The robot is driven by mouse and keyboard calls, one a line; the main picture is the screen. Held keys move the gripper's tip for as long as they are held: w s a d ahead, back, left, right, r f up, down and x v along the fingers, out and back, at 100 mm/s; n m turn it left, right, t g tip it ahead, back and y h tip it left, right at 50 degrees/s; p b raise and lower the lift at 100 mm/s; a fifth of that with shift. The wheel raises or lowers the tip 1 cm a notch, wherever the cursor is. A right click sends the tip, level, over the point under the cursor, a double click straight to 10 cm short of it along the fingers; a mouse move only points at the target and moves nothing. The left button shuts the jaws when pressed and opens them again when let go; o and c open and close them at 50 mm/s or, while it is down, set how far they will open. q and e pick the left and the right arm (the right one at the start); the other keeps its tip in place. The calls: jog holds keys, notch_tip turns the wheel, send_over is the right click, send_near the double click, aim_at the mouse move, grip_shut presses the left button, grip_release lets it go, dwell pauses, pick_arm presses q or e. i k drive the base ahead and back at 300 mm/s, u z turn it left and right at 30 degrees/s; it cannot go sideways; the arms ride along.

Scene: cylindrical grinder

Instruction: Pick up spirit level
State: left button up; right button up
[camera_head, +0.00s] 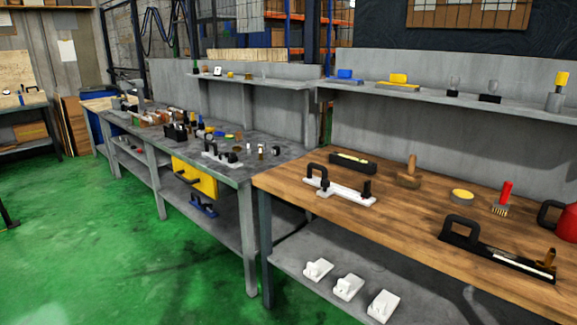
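A dark, long block with a pale yellow-green strip on top (353,163) lies near the back left of the wooden workbench (400,217). It may be the spirit level, but it is too small to tell for sure. A white bar with black fittings and a black handle (340,191) lies in front of it, near the bench's left edge. A long black tool with a loop handle (497,258) lies near the front right edge. Neither of my grippers is in view.
A wooden-handled tool (409,172), a round yellow-topped tin (462,196), a red-handled brush (503,197) and a red container (562,222) stand on the bench. White parts (348,287) lie on its lower shelf. A cluttered grey bench (272,150) adjoins at left. The green floor (85,240) is mostly clear.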

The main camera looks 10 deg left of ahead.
aim_at(363, 166)
jog(key=u, duration=0.65)
jog(key=i, duration=1.25)
jog(key=u, duration=0.4)
